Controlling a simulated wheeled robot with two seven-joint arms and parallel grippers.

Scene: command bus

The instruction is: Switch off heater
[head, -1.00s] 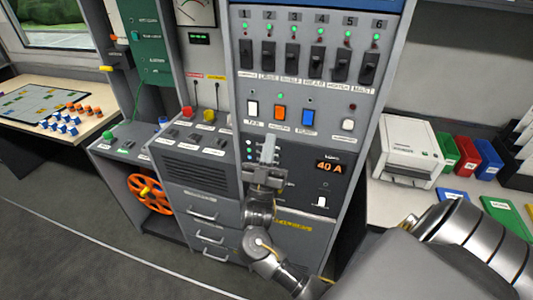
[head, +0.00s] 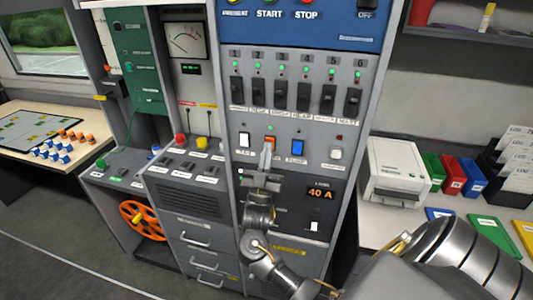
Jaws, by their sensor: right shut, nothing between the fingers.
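The grey panel (head: 228,165) carries a row of coloured rocker switches: white (head: 245,140), orange (head: 272,140), blue (head: 297,147) and white at the right (head: 336,153). Above them is a row of black numbered breakers, including breaker 5 (head: 328,98). The small labels are too blurred to say surely which one reads heater. My right gripper (head: 267,150) is shut and empty, pointing up. Its tip overlaps the lower part of the orange switch, whose label it hides; I cannot tell whether they touch. My left gripper is out of view.
A display reads 40 A (head: 321,193), with a white switch (head: 314,226) below it. START and STOP buttons sit on a blue panel (head: 345,25) above. A sloped console (head: 190,160) juts out at the left. A printer (head: 397,170) stands on the right desk.

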